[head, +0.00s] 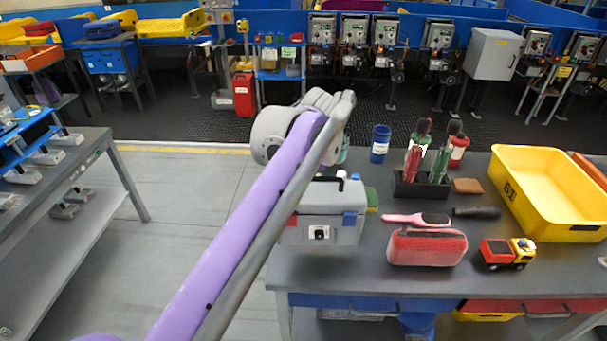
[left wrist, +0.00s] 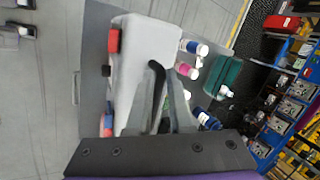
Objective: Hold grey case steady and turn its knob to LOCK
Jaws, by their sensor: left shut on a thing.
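The grey case (head: 322,200) stands at the left end of the dark workbench. A dark knob on a white plate (head: 319,233) is in the middle of its front; its setting is too small to read. A blue latch (head: 349,219) is to its right. In the left wrist view the case (left wrist: 155,45) lies under my fingers, with a red latch (left wrist: 113,41) and the dark knob (left wrist: 106,71) along its edge. My left gripper (left wrist: 164,85) is shut on the case's top handle, which the fingers mostly hide. My right gripper is out of view.
To the right on the bench are a red pouch (head: 427,248), a pink-handled brush (head: 415,219), a toy truck (head: 507,253), a dark tool holder (head: 421,188) and a yellow bin (head: 550,195). Bottles (left wrist: 187,71) and a green item (left wrist: 223,78) stand close behind the case.

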